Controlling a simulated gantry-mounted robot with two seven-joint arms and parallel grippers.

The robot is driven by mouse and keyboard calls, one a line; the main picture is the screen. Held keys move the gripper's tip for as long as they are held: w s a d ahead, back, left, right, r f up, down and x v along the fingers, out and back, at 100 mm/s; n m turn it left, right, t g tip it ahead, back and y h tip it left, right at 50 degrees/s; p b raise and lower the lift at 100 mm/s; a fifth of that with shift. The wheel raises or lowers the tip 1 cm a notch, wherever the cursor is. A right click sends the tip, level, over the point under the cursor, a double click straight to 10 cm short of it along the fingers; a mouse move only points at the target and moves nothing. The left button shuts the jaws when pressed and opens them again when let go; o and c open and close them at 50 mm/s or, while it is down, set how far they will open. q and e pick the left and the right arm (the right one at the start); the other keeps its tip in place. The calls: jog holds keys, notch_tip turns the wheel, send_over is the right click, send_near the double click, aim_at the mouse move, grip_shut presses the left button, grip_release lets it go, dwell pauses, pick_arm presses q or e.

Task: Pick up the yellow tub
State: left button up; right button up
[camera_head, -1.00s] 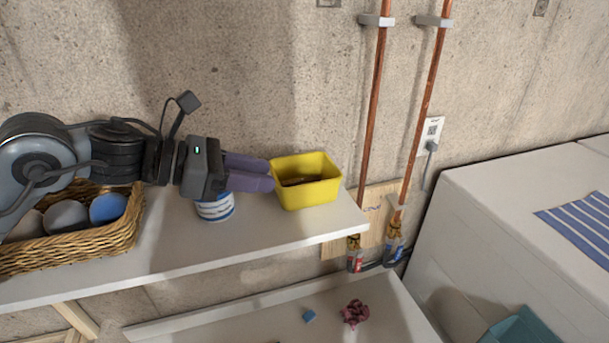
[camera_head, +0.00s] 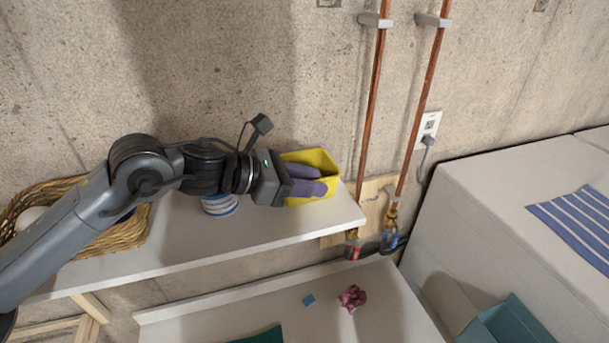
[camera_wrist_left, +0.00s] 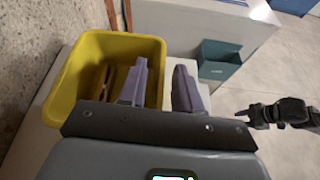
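The yellow tub (camera_head: 325,162) stands on the right end of the white shelf, against the concrete wall. It also shows in the left wrist view (camera_wrist_left: 90,50), with something brown inside. My left gripper (camera_head: 318,179) reaches the tub from the left, partly hiding it. In the left wrist view its purple fingers (camera_wrist_left: 160,72) are apart, one inside the tub and one outside, with the tub's side wall between them. A gap shows beside the outer finger. What seems to be my right gripper (camera_wrist_left: 250,113) shows small at the right of the left wrist view; its fingers are unclear.
A blue-and-white can (camera_head: 220,205) stands on the shelf (camera_head: 215,240) under my left arm. A wicker basket (camera_head: 125,235) is at the left. Copper pipes (camera_head: 370,100) rise just right of the tub. A lower surface holds a crumpled pink cloth (camera_head: 352,298).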

pick_arm(q)
grip_shut()
jog(key=shift+r, duration=0.15)
dwell(0.4)
